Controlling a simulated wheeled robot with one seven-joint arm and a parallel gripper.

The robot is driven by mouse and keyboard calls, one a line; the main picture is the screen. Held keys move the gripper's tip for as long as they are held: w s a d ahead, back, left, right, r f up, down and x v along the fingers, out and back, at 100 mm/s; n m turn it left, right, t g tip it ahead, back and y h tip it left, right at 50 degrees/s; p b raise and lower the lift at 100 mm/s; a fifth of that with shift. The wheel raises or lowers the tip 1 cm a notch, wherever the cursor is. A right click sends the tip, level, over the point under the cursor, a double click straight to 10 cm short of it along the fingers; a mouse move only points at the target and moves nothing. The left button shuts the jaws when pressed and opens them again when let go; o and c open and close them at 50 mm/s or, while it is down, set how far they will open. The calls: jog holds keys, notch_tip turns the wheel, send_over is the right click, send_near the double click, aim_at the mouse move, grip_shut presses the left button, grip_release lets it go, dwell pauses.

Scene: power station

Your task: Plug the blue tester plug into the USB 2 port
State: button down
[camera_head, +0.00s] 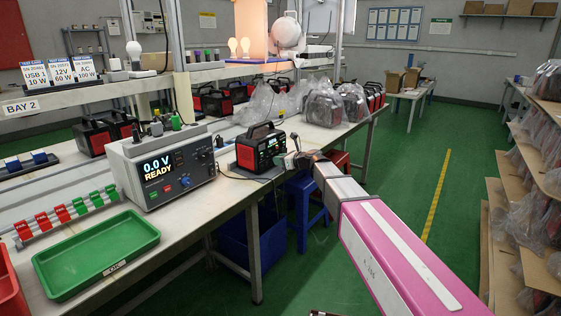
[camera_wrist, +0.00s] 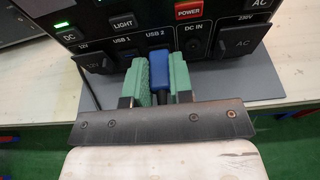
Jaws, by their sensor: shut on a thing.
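The power station (camera_head: 262,148) is a black and red box with a handle, standing on the bench. Its front panel (camera_wrist: 122,40) fills the top of the wrist view, with the labels USB 1 and USB 2 near the middle. My gripper (camera_wrist: 163,74) has green finger pads and is shut on the blue tester plug (camera_wrist: 174,66). The plug's far end is at the panel just below the USB 2 label and hides that port. I cannot tell how far it is in. In the head view my gripper (camera_head: 294,158) is at the station's right side.
A tester (camera_head: 165,165) reading 0.0 V READY stands left of the station. A green tray (camera_head: 97,254) lies at the bench's front left. Bagged units (camera_head: 325,106) stand behind the station.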

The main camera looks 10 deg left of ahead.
jog(key=shift+w+a, duration=0.1)
jog(key=c, duration=0.9)
grip_release()
jog(key=v, duration=1)
jog(key=shift+d+r, duration=0.1)
jog(key=shift+d, duration=0.25)
